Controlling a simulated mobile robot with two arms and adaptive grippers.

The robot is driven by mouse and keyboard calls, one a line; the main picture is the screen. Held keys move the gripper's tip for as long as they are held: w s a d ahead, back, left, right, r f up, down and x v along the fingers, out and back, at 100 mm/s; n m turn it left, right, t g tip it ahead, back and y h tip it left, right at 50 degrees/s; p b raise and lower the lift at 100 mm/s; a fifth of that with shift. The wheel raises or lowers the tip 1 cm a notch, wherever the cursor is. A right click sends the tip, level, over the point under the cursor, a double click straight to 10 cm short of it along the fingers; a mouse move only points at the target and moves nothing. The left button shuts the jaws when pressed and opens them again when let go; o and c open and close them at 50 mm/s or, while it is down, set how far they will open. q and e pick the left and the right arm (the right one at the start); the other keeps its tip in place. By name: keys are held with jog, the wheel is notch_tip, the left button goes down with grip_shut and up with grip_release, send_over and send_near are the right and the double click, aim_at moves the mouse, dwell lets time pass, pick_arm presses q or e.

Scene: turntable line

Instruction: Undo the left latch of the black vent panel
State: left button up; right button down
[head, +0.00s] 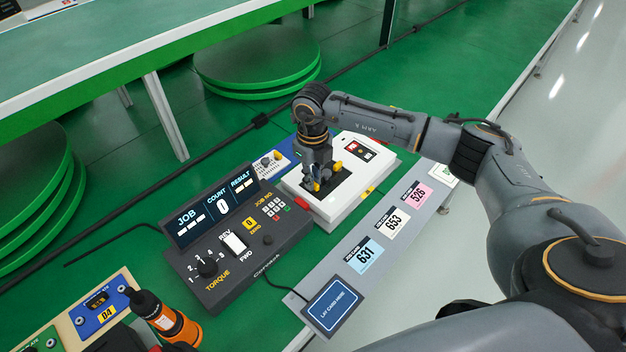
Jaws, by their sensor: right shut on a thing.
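The black vent panel (341,184) lies on top of a white box (346,206) on the green bench, near the middle of the head view. My right gripper (316,186) points down over the panel's left part and hides much of it. Its fingers are shut on what appears to be the left latch; the latch itself is mostly covered, so its position cannot be told. A yellow piece shows just right of the fingers. My left gripper is not in view.
A dark job controller (240,247) with a display stands left of the box. A grey strip with coloured cards (393,222) runs along the front. An orange-and-black tool (165,318) stands at lower left. Green turntable discs (258,58) are behind.

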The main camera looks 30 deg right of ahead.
dwell(0.3)
jog(key=c, duration=1.4)
grip_release()
notch_tip(320, 180, up, 12)
